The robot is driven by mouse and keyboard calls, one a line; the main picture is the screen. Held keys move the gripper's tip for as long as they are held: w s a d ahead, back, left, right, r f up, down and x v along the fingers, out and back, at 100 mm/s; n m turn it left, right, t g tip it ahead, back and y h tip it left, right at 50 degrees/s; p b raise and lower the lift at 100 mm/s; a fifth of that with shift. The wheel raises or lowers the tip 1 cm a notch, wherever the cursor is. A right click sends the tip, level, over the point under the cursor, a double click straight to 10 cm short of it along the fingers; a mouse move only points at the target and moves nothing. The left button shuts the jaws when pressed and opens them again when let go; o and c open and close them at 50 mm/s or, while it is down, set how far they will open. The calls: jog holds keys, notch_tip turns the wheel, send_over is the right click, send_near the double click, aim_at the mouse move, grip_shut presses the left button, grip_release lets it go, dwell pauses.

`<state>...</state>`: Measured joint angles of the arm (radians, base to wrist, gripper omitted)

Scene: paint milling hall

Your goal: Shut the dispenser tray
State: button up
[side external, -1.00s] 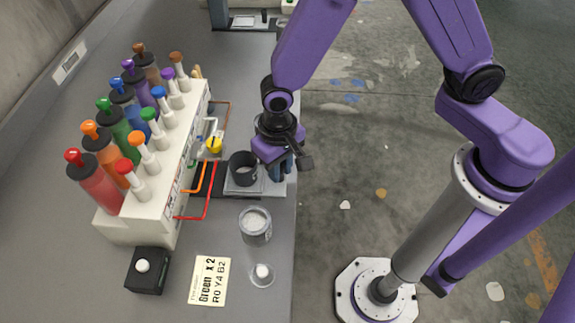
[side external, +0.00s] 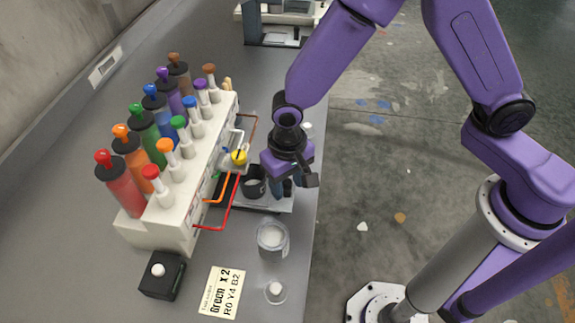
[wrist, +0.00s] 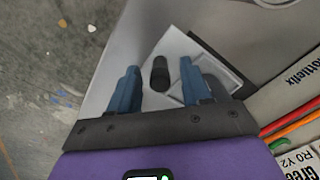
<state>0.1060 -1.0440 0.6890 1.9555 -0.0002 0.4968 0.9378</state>
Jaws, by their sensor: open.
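The dispenser tray (side external: 272,206), a light plate with a dark base, sticks out from the white dispenser (side external: 160,228) toward the table's right edge. A black cup (side external: 254,190) stands on it. My gripper (side external: 282,190) points down over the tray's outer part, right of the cup. In the wrist view, my open gripper (wrist: 160,95) has a blue finger on each side of an upright black knob (wrist: 160,72) on the light plate (wrist: 176,45). The knob shows gaps to both fingers. Whether the fingertips touch the plate cannot be told.
Colored bottles and plungers line the dispenser; red (side external: 212,228) and orange tubes loop from its front. A clear beaker (side external: 271,240), a small dish (side external: 275,291), a card (side external: 221,291) and a black button box (side external: 162,276) sit nearer. Another device (side external: 275,25) stands at the back.

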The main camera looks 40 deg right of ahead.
notch_tip(320, 180, up, 17)
jog(key=shift+r, duration=0.15)
dwell(0.4)
